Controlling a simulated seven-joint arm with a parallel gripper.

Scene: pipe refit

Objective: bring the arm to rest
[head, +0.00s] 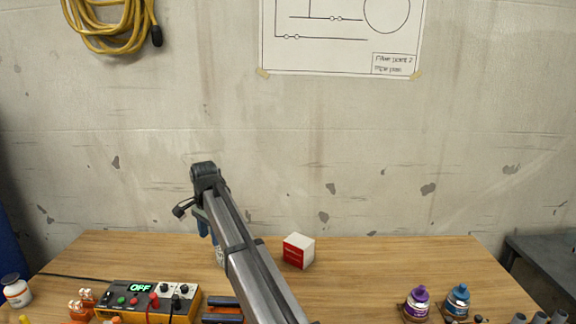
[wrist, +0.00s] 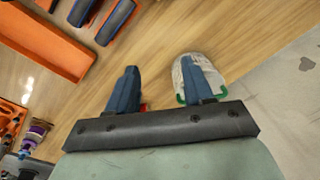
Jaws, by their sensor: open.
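My arm (head: 245,250) reaches up and away from the bottom middle of the head view. My gripper (head: 204,226) hangs from its far end above the back left of the table, its blue fingers partly hidden by the arm. A whitish rounded thing with a green edge (wrist: 190,72) shows behind the right finger. I cannot tell whether it touches the finger.
A red and white box (head: 298,250) stands right of my arm. An orange device reading OFF (head: 146,302) is at the front left. Purple (head: 417,302) and blue (head: 457,300) bottles stand at the front right. An orange tray (wrist: 45,45) shows in the wrist view. The table's back right is clear.

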